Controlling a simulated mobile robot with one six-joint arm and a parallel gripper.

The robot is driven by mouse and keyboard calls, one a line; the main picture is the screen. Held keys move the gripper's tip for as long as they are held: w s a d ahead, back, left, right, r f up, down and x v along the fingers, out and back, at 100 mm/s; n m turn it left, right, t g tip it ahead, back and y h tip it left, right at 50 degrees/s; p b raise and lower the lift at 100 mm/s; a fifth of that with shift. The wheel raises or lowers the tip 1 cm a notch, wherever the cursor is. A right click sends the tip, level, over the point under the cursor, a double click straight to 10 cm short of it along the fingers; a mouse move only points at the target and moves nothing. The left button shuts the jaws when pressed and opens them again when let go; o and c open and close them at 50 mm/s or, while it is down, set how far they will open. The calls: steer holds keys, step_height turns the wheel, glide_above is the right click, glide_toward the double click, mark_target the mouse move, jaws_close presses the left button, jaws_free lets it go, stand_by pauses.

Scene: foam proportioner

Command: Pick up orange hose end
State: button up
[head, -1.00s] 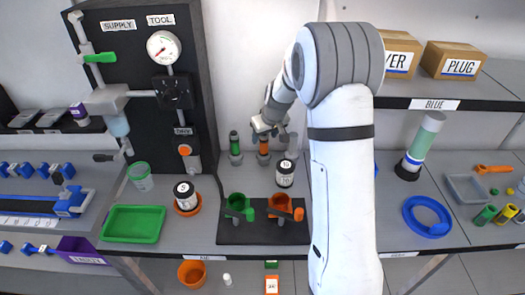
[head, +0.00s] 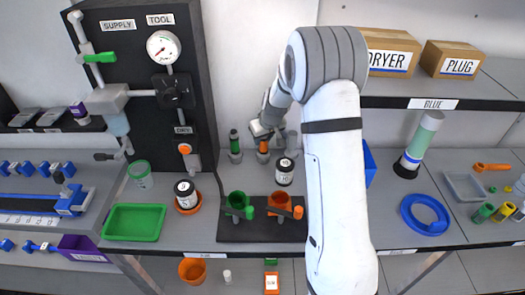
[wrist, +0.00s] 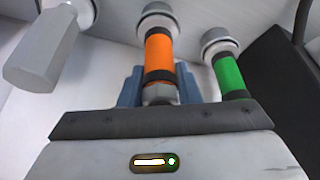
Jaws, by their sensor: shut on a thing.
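The orange hose end (head: 263,146) stands upright at the back of the bench, its orange band between dark rings. In the wrist view the orange hose end (wrist: 159,55) sits between the blue-grey fingers of my gripper (wrist: 160,92), which are shut on its lower metal part. In the head view my gripper (head: 262,134) is small and at the top of the hose end, partly hidden by my wrist. A green hose end (head: 235,144) stands just left of it; it also shows in the wrist view (wrist: 229,73), at the right.
A grey fitting (head: 291,142) stands close to the right. The black supply panel (head: 200,70) rises at the left. A shelf with boxes (head: 451,59) is at the right.

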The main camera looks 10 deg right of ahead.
jaws_close()
